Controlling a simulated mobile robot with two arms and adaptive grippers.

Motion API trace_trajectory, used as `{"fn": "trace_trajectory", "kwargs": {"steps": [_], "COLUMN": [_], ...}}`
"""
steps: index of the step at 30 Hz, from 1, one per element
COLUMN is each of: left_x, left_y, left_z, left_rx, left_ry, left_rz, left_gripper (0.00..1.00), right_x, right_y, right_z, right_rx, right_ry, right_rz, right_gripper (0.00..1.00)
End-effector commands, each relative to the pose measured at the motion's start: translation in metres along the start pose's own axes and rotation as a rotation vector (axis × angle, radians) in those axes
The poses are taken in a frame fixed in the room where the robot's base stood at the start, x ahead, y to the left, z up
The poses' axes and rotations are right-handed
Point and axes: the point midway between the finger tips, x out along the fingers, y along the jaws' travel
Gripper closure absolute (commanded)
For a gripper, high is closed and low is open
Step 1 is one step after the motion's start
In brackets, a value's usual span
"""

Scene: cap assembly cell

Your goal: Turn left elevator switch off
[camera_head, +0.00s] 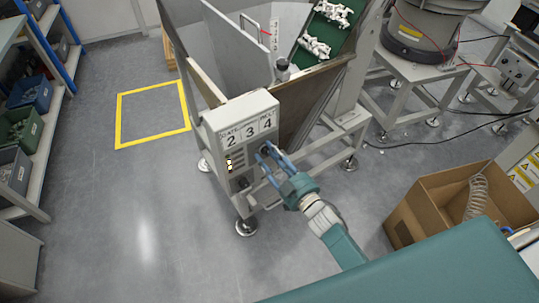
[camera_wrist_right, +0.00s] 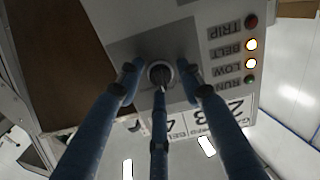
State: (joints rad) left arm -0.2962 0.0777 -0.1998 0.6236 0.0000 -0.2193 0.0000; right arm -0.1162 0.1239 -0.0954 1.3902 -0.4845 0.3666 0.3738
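The grey control box (camera_head: 241,117) stands on the elevator frame, with large labels 2, 3 and 4 on its top. A round grey knob-like switch (camera_wrist_right: 160,72) sits on a dark plate on its face in the right wrist view. My right gripper (camera_head: 268,153) is at the box's front face; in the wrist view its blue fingers (camera_wrist_right: 158,75) are spread around the switch, with gaps at both sides. Contact of the middle finger cannot be told. The fingers hide part of the switch in the head view. My left gripper is not in view.
The BELT light (camera_wrist_right: 251,45) and LOW light (camera_wrist_right: 250,63) glow; the TRIP light (camera_wrist_right: 252,21) and RUN light (camera_wrist_right: 249,79) look dim. A cardboard box (camera_head: 440,202) stands at the right. A shelf with bins (camera_head: 28,92) is at the left. Floor lies clear between.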

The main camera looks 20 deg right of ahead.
Motion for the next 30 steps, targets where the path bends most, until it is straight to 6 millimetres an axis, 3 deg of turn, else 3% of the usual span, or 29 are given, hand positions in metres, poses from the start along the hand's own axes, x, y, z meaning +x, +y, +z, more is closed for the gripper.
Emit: {"fn": "trace_trajectory", "kwargs": {"steps": [1,4,5,17,30], "left_x": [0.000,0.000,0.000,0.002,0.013], "left_y": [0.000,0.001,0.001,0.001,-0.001], "left_z": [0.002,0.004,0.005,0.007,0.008], "left_rx": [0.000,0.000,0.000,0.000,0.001], "left_ry": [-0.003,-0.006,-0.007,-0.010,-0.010], "left_rz": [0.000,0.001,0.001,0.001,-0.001], "left_gripper": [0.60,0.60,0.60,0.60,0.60], "right_x": [0.000,0.000,0.000,0.000,-0.001], "right_y": [0.000,0.000,0.000,0.000,-0.001], "right_z": [0.000,0.000,0.000,0.000,0.002], "right_rx": [0.000,0.000,0.000,-0.067,-0.407], "right_ry": [0.000,0.000,0.000,0.001,-0.001], "right_rz": [0.000,0.000,0.000,-0.001,-0.001], "right_gripper": [0.78,0.98,1.00,1.00,1.00]}}
